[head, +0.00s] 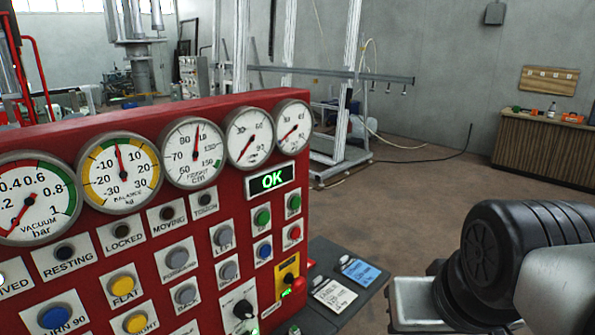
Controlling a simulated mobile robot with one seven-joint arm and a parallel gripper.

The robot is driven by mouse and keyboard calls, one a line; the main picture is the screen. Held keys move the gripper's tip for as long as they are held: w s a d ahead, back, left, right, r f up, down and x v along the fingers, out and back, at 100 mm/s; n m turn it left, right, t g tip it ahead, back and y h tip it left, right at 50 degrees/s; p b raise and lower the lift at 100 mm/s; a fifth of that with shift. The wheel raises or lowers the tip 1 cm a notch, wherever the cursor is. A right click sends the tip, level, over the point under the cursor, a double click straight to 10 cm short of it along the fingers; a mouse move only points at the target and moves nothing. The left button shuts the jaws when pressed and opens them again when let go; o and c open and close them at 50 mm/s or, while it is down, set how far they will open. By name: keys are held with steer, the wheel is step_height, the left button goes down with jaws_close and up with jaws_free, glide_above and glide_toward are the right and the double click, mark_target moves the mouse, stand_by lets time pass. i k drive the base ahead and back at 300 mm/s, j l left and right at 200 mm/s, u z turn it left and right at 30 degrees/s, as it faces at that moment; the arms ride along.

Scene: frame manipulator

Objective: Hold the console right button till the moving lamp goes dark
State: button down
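The red console (225,190) fills the left and middle of the head view. Its moving lamp (167,214) sits in the lamp row below the gauges and looks dark. Grey buttons sit below it: one seems labelled left (223,236), and the one under it, the right button (228,271), has a small label that is hard to read. No gripper touches these buttons. My gripper is not in view; only dark and grey parts of my arm show at the lower right.
The console's OK display (273,180) glows green. A red knob (299,285) sticks out at its right edge. Beside it, a dark shelf (372,297) holds white and blue cards. A wooden counter (545,150) stands far right. Open floor lies between.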

mark_target(229, 270)
steer(key=u, duration=1.45)
